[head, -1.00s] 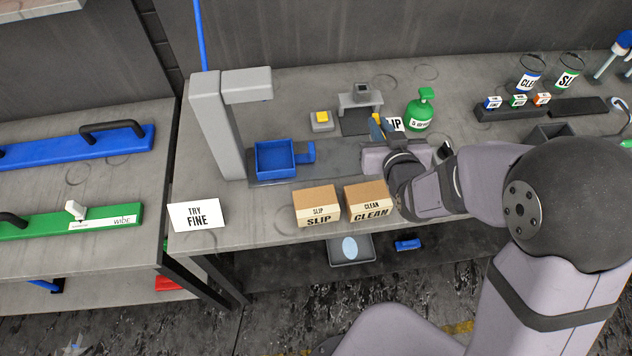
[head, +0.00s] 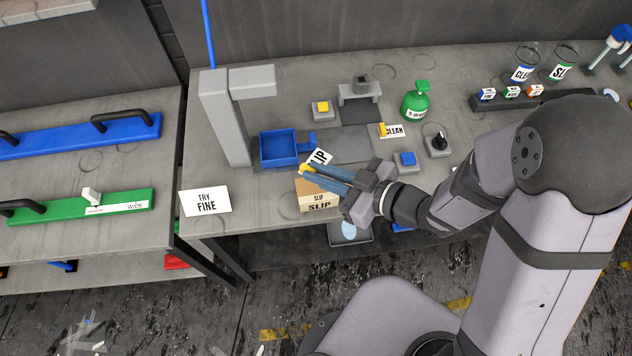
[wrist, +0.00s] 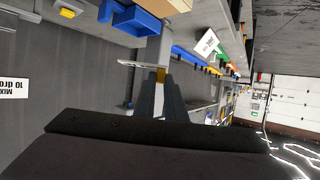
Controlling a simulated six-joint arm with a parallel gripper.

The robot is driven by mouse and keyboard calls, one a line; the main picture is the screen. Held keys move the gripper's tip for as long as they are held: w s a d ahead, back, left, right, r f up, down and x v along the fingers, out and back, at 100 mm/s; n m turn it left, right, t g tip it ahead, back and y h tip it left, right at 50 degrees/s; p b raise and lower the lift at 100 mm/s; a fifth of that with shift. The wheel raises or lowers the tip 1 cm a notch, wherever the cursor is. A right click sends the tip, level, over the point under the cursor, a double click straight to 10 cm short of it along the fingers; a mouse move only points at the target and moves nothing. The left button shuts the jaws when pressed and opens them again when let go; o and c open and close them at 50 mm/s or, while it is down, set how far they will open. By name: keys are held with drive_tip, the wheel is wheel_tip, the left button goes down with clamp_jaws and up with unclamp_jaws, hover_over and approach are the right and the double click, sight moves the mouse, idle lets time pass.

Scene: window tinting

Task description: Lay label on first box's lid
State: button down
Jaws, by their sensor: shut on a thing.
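My gripper (head: 307,170) is shut on the yellow tab of a white label (head: 320,157), on which "IP" can be read. The label shows nearly edge-on in the wrist view (wrist: 140,64), ahead of the closed fingers (wrist: 160,95). A tan cardboard box marked SLIP (head: 319,207) stands at the table's front edge; the label and fingertips appear above its back part, and I see no contact with the lid. My fingers and gripper body cover part of its top and right side. The CLEAN box is hidden behind my gripper.
A second label, CLEAN (head: 394,131), lies behind my gripper. A blue tray (head: 278,148) and grey post (head: 224,120) stand to the left, with a TRY FINE sign (head: 205,202) in front. A blue button (head: 405,161), black knob (head: 438,144) and green bottle (head: 416,102) stand to the right.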

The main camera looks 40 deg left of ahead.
hover_over(319, 199)
drive_tip(key=shift+f, duration=3.05)
drive_tip(key=shift+f+p, duration=0.6)
drive_tip(key=shift+f, duration=1.25)
drive_tip(key=shift+f, duration=0.15)
drive_tip(key=shift+f, duration=0.1)
drive_tip(key=c, duration=1.8)
unclamp_jaws()
